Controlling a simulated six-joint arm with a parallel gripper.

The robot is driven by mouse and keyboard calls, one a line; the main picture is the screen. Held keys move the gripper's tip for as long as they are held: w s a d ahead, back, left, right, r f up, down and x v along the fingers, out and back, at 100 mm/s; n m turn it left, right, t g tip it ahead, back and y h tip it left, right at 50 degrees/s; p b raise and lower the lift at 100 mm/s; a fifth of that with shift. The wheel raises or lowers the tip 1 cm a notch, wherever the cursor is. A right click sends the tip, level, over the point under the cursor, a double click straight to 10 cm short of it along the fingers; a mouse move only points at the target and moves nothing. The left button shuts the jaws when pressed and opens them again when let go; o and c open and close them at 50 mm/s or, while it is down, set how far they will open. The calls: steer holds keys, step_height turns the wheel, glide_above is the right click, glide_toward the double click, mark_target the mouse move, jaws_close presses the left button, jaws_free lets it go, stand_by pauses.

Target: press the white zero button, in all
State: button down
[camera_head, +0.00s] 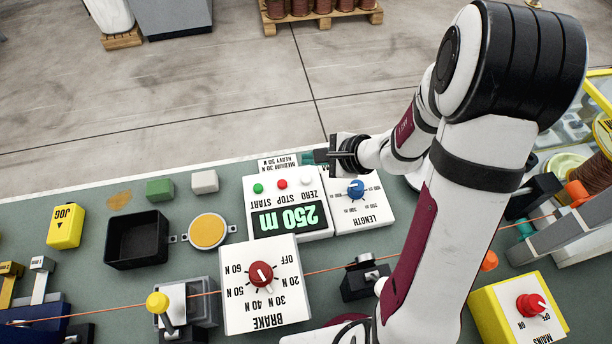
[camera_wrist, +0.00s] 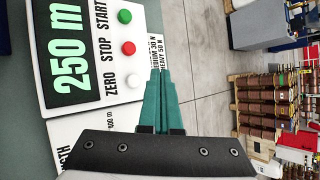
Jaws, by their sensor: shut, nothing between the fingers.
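The white zero button (camera_head: 306,181) is at the right end of a row on the white counter panel (camera_head: 256,211), beside the red stop button (camera_head: 282,184) and green start button (camera_head: 258,188). The panel's display (camera_head: 290,219) reads 250 m. My gripper (camera_head: 308,158) is shut and empty, just beyond the panel's far edge near the white button. In the wrist view, the teal fingers of my gripper (camera_wrist: 158,75) lie together to the right of the white button (camera_wrist: 132,80), visibly apart from it in the picture. Their height above the panel is hard to tell.
The length panel (camera_head: 370,215) with a blue knob (camera_head: 355,189) adjoins on the right. The brake panel (camera_head: 238,315) with a red knob (camera_head: 261,274) lies nearer. A label plate (camera_head: 279,163) stands behind the counter. An orange line crosses the bench in front.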

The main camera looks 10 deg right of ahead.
steer(key=shift+f, duration=2.25)
steer(key=shift+f, duration=0.1)
steer(key=shift+f, duration=0.3)
steer(key=shift+f, duration=0.5)
stand_by(0.7)
stand_by(0.3)
steer(key=shift+r, duration=0.95)
steer(key=shift+r, duration=2.5)
